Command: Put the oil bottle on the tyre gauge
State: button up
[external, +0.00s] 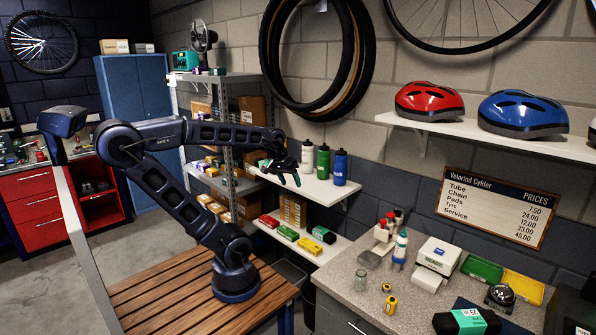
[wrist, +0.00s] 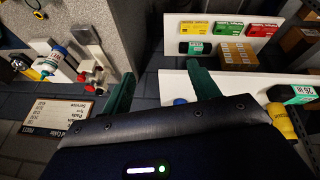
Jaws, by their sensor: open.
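A white and teal bottle (external: 400,248), which looks like the oil bottle, stands upright on the grey counter beside a small rack. A teal-and-white bottle also shows in the wrist view (wrist: 52,62). A small yellow and dark item (external: 390,304), possibly the tyre gauge, is near the counter's front edge; I cannot tell for sure. My gripper (external: 289,181) is open and empty, in the air left of the counter, in front of the wall shelves. Its two green fingers show apart in the wrist view (wrist: 160,72).
Drink bottles (external: 323,162) stand on the shelf by my gripper. A price board (external: 496,208) hangs behind.

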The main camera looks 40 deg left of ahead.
jog(key=s+a, duration=0.1)
jog(key=s+a+f+m, duration=0.1)
jog(key=s+a+m+y, duration=0.1)
jog(key=s, duration=0.1)
jog(key=shift+s+a+f, duration=0.1)
jog(key=shift+f, duration=0.2)
